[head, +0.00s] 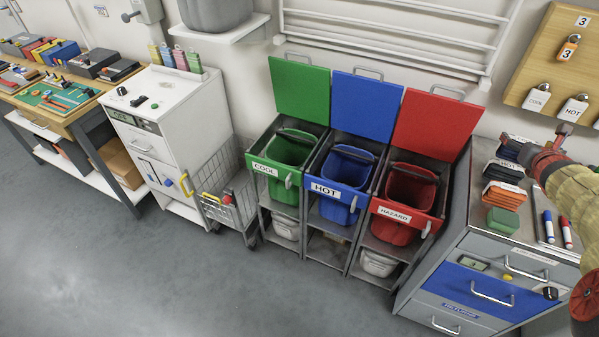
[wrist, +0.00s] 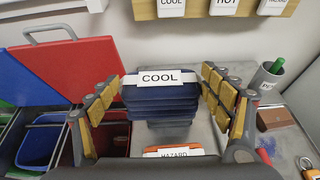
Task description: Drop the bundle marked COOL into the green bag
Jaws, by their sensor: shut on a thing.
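The dark blue bundle with a white band marked COOL (wrist: 158,98) is between the yellow-padded fingers of my gripper (wrist: 163,83) in the wrist view. My gripper is shut on it, over the grey cabinet top. In the head view my gripper (head: 541,160) is at the right edge, by the back of that cabinet, with the dark bundle (head: 507,152) partly hidden beside it. The green bag (head: 290,152) hangs open in the left stand, whose front is marked COOL. Its green lid (head: 299,90) is up. It stands well to the left of my gripper.
The blue bag (head: 347,170) and red bag (head: 408,190), both open, stand between the green bag and the cabinet (head: 478,240). A tag board (head: 550,60) hangs behind.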

